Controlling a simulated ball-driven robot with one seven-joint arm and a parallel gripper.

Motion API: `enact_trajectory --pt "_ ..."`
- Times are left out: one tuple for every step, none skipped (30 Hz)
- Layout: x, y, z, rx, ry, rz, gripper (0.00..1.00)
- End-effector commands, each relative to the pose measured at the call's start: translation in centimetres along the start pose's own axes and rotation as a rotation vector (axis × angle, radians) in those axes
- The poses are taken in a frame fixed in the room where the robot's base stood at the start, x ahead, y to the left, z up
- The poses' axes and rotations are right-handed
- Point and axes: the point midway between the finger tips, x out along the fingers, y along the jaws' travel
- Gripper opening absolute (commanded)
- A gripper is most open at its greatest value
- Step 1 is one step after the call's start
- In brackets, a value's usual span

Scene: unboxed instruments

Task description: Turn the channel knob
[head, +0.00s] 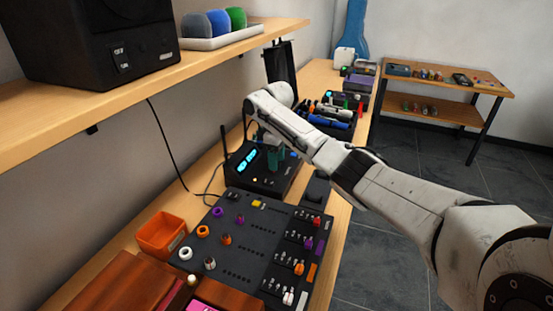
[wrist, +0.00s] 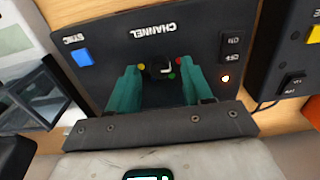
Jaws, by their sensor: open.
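The channel knob (wrist: 158,68) is a small black knob with a white mark, on a black box (wrist: 100,50) labelled CHANNEL, which reads upside down in the wrist view. Yellow, red and green dots sit around the knob. My gripper (wrist: 160,75) has two teal fingers, open, one on each side of the knob with a gap on both sides; I cannot tell how far above the panel the tips are. In the head view my gripper (head: 275,158) is over the black box (head: 262,182) with cyan displays and antennas; the knob is hidden there.
The box also has a blue SYNC button (wrist: 82,57) and an ON/OFF switch (wrist: 232,48). A wooden shelf (head: 150,85) overhangs the left.

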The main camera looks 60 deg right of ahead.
Motion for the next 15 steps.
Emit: enact_trajectory --pt "0.32 -0.01 0.02 0.0 0.0 0.0 0.5" --pt "0.46 -0.01 0.01 0.0 0.0 0.0 0.5" --pt "0.6 -0.01 0.01 0.0 0.0 0.0 0.5" --pt "0.66 -0.01 0.01 0.0 0.0 0.0 0.5" --pt "0.71 -0.01 0.01 0.0 0.0 0.0 0.5" --pt "0.74 -0.01 0.01 0.0 0.0 0.0 0.5" --pt "0.74 -0.01 0.01 0.0 0.0 0.0 0.5" --pt "0.74 0.0 0.01 0.0 0.0 0.0 0.5" --pt "0.73 -0.01 0.01 0.0 0.0 0.0 0.5" --pt "0.73 0.0 0.01 0.0 0.0 0.0 0.5" --pt "0.73 -0.01 0.0 0.0 0.0 0.0 0.5" --pt "0.72 -0.01 0.0 0.0 0.0 0.0 0.48" --pt "0.72 -0.01 0.0 0.0 0.0 0.0 0.45" --pt "0.71 -0.01 0.0 0.0 0.001 0.0 0.42" --pt "0.7 0.0 0.0 0.0 0.001 0.0 0.39"
